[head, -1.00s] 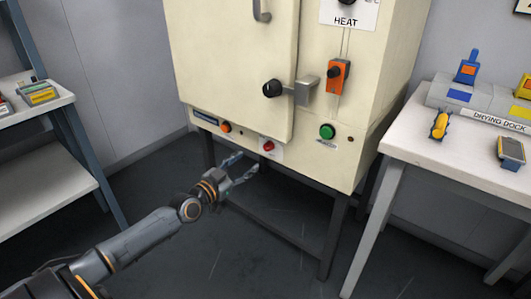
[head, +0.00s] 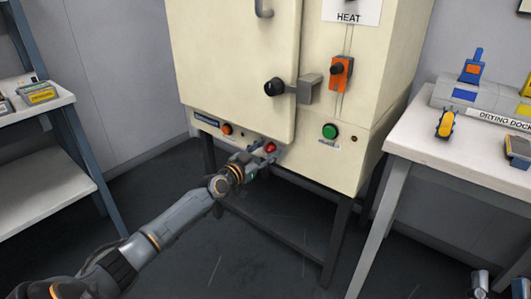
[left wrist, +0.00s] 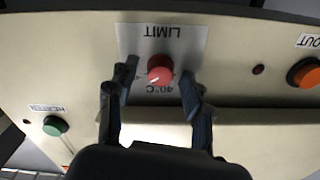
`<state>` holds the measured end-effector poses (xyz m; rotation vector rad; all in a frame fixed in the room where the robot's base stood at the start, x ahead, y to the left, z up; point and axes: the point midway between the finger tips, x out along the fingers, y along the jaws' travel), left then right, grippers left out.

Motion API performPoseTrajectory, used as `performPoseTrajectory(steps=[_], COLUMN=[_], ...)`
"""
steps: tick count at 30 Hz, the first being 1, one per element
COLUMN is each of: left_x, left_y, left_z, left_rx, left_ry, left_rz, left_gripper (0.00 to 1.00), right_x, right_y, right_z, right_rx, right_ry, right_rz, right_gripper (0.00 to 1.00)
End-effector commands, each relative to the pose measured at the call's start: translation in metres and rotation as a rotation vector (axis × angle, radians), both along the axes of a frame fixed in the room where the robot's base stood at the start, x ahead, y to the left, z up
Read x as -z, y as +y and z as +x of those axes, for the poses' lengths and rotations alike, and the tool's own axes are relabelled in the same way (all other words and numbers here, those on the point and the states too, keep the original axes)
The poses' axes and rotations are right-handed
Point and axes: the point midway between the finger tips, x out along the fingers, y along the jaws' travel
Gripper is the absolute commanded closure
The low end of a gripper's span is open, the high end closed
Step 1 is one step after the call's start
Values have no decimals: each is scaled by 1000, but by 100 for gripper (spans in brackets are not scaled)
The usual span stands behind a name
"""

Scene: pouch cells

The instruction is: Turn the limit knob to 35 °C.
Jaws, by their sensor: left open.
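The red limit knob (left wrist: 160,70) sits on a pale plate (left wrist: 187,42) that reads LIMIT and 40 °C, upside down in the left wrist view. A short white mark shows on the knob, toward its lower left there. In the head view the knob (head: 271,148) is low on the cream oven front. My left gripper (left wrist: 158,77) is open, with one finger on each side of the knob; I cannot tell whether they touch it. It also shows in the head view (head: 264,154). My right gripper (head: 490,282) is partly visible at the bottom right corner, its jaws unclear.
The oven (head: 235,70) has a black door knob (head: 274,86), an orange switch (head: 340,69) and a green button (head: 330,131). A white table (head: 450,172) with a drying dock (head: 478,108) stands right. A shelf (head: 50,170) stands left.

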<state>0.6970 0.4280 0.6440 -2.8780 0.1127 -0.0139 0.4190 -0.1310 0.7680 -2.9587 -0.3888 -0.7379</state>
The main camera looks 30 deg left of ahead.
Motion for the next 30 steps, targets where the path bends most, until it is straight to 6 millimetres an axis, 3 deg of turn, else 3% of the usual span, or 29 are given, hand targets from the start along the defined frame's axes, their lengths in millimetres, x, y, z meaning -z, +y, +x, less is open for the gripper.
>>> performPoseTrajectory(steps=[6, 13, 26, 30], left_x=[0, 0, 0, 0], left_y=[0, 0, 0, 0], left_z=[0, 0, 0, 0], left_rx=[0, 0, 0, 0], left_ry=[0, 0, 4, 11], left_rz=[0, 0, -67, -153], left_gripper=[51, 98, 100, 100], right_x=[0, 0, -2, -12], right_y=[0, 0, 0, 0], right_z=[0, 0, -2, -7], right_rx=[0, 0, 0, -4], right_ry=[-1, 0, -21, -81], right_rz=[0, 0, 7, 23], right_gripper=[60, 60, 60, 60])
